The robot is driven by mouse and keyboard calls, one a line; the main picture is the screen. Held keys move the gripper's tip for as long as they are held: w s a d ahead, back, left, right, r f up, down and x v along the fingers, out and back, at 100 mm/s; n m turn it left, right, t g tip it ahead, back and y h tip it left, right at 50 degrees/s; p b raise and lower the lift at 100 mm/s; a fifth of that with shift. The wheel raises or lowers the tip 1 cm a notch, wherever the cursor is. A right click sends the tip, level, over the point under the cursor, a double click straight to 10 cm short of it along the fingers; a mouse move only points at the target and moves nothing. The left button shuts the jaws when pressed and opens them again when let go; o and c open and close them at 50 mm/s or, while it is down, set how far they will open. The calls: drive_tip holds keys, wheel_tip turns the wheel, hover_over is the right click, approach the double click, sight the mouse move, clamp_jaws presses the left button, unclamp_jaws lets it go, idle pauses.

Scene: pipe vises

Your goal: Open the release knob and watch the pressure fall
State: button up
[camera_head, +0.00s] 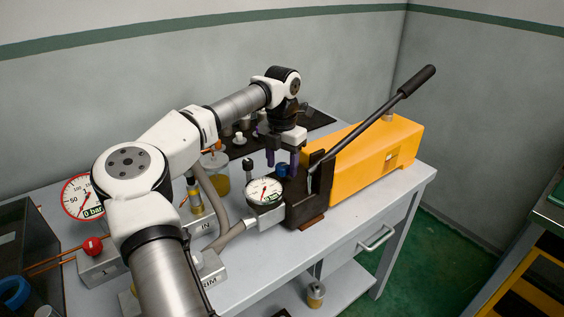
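A hand pump with an orange tank (365,155) and a dark block (312,205) stands at the right of the bench. A red-rimmed gauge (82,196) at the left shows 0 bar.
The pump's long black lever (378,118) slopes up to the right beside my gripper. A black-topped valve stem (248,168) stands just left of it. A red knob (92,246), hoses and a yellow jar (216,172) crowd the left. The grey bench's (365,220) front right is clear.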

sight(282, 166)
wheel_tip(282, 166, up, 14)
drive_tip(key=b, duration=0.1)
idle(0.5)
drive_tip(key=shift+f, duration=0.2)
